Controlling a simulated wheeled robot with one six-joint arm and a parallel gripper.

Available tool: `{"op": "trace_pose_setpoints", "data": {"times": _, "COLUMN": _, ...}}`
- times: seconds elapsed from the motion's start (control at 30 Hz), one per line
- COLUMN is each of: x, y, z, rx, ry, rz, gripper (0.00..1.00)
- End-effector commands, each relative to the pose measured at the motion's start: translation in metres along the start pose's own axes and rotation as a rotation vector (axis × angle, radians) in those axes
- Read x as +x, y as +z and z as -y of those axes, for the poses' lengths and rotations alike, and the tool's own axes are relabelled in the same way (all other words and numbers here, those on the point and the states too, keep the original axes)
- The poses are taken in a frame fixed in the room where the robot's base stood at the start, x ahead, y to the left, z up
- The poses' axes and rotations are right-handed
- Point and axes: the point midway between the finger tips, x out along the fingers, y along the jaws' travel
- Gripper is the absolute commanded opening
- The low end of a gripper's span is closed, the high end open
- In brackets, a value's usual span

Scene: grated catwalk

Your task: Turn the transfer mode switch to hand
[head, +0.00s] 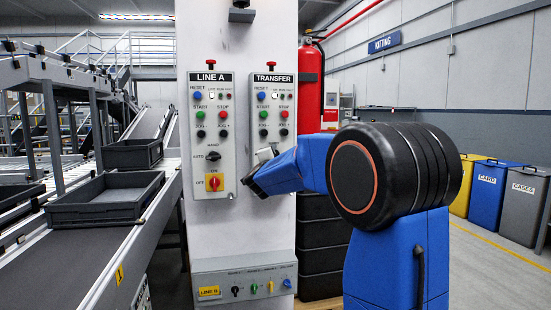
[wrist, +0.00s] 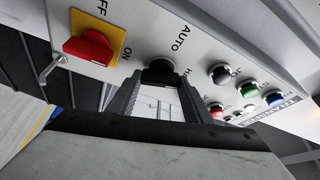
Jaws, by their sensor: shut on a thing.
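The TRANSFER panel (head: 273,92) is on the white column, right of the LINE A panel. In the wrist view its black mode switch (wrist: 160,70) lies between the two fingers of my gripper (wrist: 159,82), with AUTO printed above it and a partly covered label starting with H to its right. My gripper is shut on the switch knob. Which way the knob points is hard to tell. In the head view my gripper (head: 264,158) is at the lower part of the TRANSFER panel, and my arm hides the switch.
The red OFF/ON rotary handle (wrist: 88,48) on a yellow plate is close to the left of my gripper. Black, green, blue and other buttons (wrist: 249,91) sit to the right. The LINE A panel (head: 211,130) and lower LINE B box (head: 245,281) are nearby.

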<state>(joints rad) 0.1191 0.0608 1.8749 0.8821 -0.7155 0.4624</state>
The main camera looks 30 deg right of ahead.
Motion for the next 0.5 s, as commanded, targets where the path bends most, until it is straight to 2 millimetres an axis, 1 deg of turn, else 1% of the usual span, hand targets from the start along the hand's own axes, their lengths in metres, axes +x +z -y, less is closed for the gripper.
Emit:
{"op": "trace_pose_setpoints", "data": {"times": 0.2, "x": -0.0002, "y": -0.0002, "z": 0.0002, "rx": 0.15, "ry": 0.063, "rz": 0.0, "gripper": 0.23}}
{"op": "trace_pose_setpoints", "data": {"times": 0.5, "x": 0.0, "y": -0.0008, "z": 0.0003, "rx": 0.273, "ry": 0.114, "rz": -0.001, "gripper": 0.23}}
